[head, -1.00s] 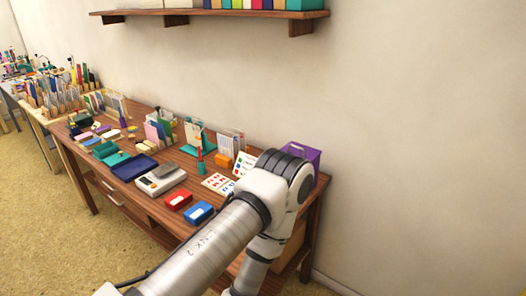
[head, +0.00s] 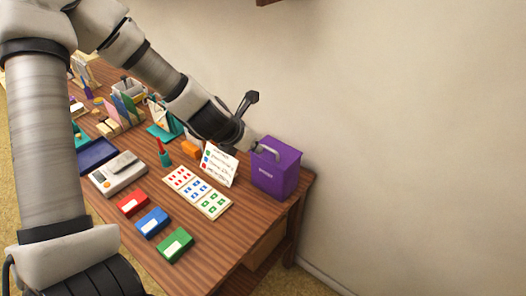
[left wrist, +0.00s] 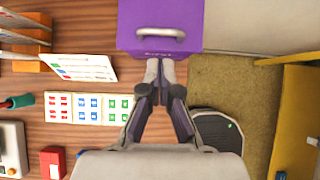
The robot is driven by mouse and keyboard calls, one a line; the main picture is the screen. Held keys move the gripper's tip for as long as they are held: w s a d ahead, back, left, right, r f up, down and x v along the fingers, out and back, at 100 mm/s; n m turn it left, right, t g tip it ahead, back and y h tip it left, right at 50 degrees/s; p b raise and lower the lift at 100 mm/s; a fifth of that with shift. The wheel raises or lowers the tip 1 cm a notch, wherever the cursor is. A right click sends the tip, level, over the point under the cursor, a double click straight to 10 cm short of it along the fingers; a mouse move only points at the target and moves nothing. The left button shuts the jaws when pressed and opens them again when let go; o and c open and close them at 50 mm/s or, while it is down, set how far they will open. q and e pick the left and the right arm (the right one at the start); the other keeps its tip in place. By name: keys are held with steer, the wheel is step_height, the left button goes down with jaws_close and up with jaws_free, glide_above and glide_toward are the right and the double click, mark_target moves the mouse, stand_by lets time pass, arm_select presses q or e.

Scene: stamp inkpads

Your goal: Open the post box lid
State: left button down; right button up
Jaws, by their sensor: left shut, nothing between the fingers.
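The purple post box (head: 275,170) stands at the right end of the wooden table, upright, with a grey bar handle (head: 268,152) on it. In the left wrist view the box (left wrist: 190,18) is at the top and its handle (left wrist: 160,34) lies across it. I cannot tell clearly where the lid's edge runs. My left gripper (left wrist: 158,72) is shut and empty, its fingertips just below the handle and close to the box. In the head view the left gripper (head: 243,130) is beside the box's upper left, its fingertips hard to make out. My right gripper is not in view.
Red (head: 133,202), blue (head: 152,222) and green (head: 174,245) inkpads line the front. A scale (head: 118,175) stands further left. The wall is behind the table.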

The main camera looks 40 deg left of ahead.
mark_target(267, 155)
arm_select(q)
steer(key=x, duration=0.2)
steer(key=a+b+x, duration=0.1)
steer(key=x, duration=0.1)
steer(key=b+x, duration=0.1)
steer(key=x, duration=0.2)
steer(key=shift+a+f, duration=0.2)
steer(key=shift+a, duration=0.05)
steer(key=shift+s+d+r, duration=0.15)
steer(key=shift+d+r, duration=0.15)
steer(key=shift+d, duration=0.15)
steer(key=shift+a+f, duration=0.15)
steer(key=shift+a, duration=0.1)
steer(key=shift+d+r+p, duration=0.15)
steer(key=shift+r+p, duration=0.2)
steer(key=shift+p, duration=0.25)
steer(key=shift+g, duration=0.3)
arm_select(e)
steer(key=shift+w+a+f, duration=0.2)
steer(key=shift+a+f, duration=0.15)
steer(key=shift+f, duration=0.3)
